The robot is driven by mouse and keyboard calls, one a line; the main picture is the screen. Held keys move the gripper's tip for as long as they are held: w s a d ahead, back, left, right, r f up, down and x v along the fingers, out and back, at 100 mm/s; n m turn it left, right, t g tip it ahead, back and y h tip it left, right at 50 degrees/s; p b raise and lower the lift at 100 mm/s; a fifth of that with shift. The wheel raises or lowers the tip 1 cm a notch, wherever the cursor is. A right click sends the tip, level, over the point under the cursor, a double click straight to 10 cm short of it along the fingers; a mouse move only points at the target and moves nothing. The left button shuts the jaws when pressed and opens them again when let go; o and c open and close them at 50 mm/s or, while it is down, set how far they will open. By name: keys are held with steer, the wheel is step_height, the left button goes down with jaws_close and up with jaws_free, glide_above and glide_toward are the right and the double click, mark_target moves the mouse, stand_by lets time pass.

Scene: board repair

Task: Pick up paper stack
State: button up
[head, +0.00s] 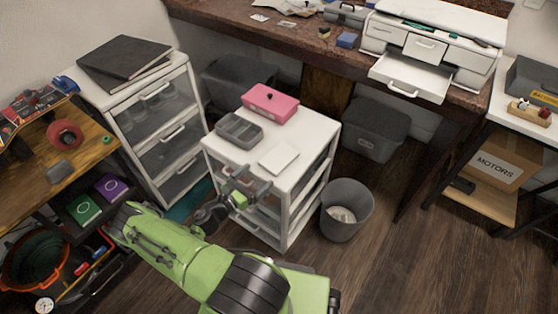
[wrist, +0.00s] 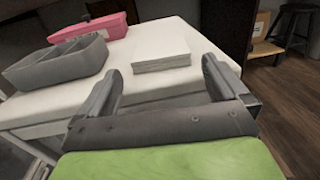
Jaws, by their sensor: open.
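The white paper stack (head: 279,158) lies flat on top of the low white drawer unit (head: 309,143), near its front edge. In the wrist view the paper stack (wrist: 160,53) sits ahead of my gripper, between the lines of the two fingers but beyond their tips. My gripper (head: 247,184) is at the front of the drawer unit in the head view. In the wrist view my gripper (wrist: 162,78) is open, with nothing between its fingers, and apart from the stack.
A grey divided tray (head: 239,131) and a pink box (head: 270,104) stand behind the stack on the same top. A grey waste bin (head: 347,211) stands on the floor to the right. A taller drawer unit (head: 180,140) stands to the left. The top right of the stack is clear.

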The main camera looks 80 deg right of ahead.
mark_target(269, 165)
steer(key=b+x, duration=0.1)
steer(key=x, duration=0.6)
steer(key=shift+d+f+b, duration=0.1)
steer(key=shift+f+b, duration=0.1)
steer(key=shift+b, duration=0.2)
steer(key=shift+r, duration=0.1)
steer(key=c, duration=0.8)
steer(key=shift+r, duration=0.1)
